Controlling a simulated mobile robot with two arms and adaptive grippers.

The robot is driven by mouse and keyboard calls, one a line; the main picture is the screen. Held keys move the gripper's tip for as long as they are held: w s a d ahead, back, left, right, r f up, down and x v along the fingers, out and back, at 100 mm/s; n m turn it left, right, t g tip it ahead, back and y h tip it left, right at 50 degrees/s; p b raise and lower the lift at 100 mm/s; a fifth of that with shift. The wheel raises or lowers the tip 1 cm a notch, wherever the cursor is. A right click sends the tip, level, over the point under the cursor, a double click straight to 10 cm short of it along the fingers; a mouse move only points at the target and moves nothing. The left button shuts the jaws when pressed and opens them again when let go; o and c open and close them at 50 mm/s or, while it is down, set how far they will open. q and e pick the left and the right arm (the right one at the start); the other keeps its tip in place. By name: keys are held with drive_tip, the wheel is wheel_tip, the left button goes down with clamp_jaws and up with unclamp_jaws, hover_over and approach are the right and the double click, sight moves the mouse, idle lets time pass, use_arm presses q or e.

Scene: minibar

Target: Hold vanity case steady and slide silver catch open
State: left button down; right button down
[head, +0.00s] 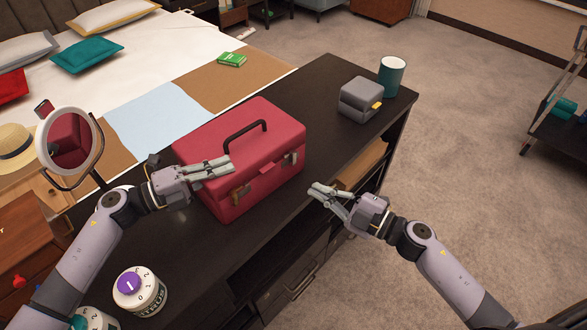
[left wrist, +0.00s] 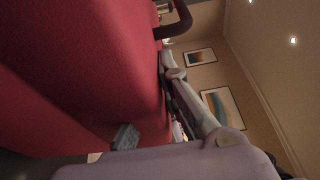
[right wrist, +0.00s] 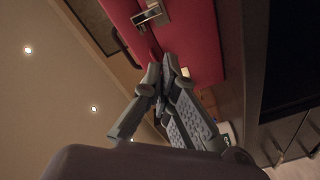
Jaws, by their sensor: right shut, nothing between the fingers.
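The red vanity case (head: 250,150) stands closed on the dark counter, its black handle (head: 245,137) raised on the lid. Its front has two catches, one left (head: 240,193) and one right (head: 288,161). A silver catch (right wrist: 151,15) shows on the case in the right wrist view. My left gripper (head: 232,164) lies over the case's left front part, close to its surface; whether it touches is unclear. Red case wall fills much of the left wrist view (left wrist: 80,65). My right gripper (head: 312,190) is shut and empty, in front of the case's right end and apart from it.
A grey box (head: 360,98) and a teal cup (head: 392,76) stand at the counter's far right end. A round mirror (head: 66,141) stands left of the case. A white dial container (head: 140,290) is at front left. The counter right of the case is clear.

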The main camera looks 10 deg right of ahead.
sight(290, 159)
use_arm(q)
drive_tip(key=shift+f, duration=0.1)
use_arm(e)
drive_tip(key=n, duration=0.3)
drive_tip(key=n+g, duration=0.1)
drive_tip(key=n, duration=0.2)
drive_tip(key=s+n+y, duration=0.1)
drive_tip(key=n, duration=0.1)
drive_tip(key=shift+a+r+n, duration=0.1)
drive_tip(key=shift+a+n, duration=0.15)
drive_tip(key=shift+n, duration=0.15)
drive_tip(key=shift+a, duration=0.1)
drive_tip(key=shift+w+a, duration=0.7)
drive_tip(key=shift+w, duration=0.7)
drive_tip(key=shift+w+a, duration=0.75)
drive_tip(key=shift+w, duration=0.6)
drive_tip(key=shift+w+a, duration=0.7)
drive_tip(key=shift+w, duration=0.7)
